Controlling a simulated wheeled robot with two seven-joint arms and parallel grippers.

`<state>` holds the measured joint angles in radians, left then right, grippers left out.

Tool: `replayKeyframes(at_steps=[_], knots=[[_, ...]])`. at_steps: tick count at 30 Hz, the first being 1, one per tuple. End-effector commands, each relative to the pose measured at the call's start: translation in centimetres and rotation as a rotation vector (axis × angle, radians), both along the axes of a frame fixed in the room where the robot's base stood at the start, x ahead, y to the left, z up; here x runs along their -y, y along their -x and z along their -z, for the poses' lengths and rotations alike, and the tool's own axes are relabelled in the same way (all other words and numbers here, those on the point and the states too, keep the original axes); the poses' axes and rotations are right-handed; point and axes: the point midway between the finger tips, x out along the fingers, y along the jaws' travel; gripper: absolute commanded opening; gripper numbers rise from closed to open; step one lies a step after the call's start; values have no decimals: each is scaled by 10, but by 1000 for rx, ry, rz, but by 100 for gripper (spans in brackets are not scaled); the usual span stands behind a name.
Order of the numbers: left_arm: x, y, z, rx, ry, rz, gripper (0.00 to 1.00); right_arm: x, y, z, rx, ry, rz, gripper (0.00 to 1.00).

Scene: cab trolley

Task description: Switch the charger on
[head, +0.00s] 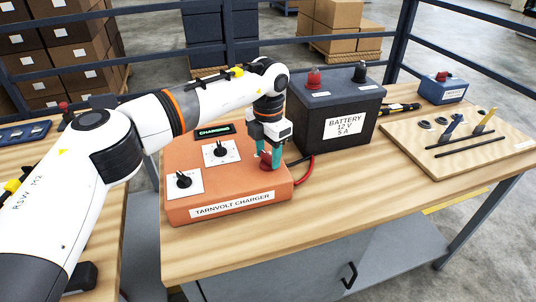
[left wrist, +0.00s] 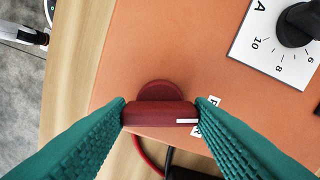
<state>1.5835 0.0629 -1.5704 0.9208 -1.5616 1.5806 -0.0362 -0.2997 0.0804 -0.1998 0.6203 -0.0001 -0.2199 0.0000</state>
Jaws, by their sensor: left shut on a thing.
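The orange charger (head: 240,194), labelled TARNVOLT CHARGER, sits on the wooden table. Its top has two black knobs on white dials (head: 184,181) and a small display (head: 214,131) with green lettering. A dark red switch knob (head: 265,158) is at its right side. My left gripper (head: 270,160) is over this knob. In the left wrist view the green fingers are shut on the red knob (left wrist: 160,114), one on each side. A white mark shows on the knob, and small white labels beside it are partly hidden by a finger. My right gripper is not in view.
A black battery (head: 334,115) marked 12 V 5 A stands behind right of the charger. A red cable (head: 304,171) runs from the charger's right side. A wooden board (head: 440,160) with tools lies at the right. The front right tabletop is clear.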

Motion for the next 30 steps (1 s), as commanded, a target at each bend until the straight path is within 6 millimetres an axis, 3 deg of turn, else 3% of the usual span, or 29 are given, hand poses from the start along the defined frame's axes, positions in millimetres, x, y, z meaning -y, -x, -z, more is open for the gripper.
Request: replayKeyframes(at_steps=[15,30], knots=[[0,-1,-2,5,4,324,25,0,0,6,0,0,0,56],[1,-1,-3,6,3,380,25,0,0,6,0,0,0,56]])
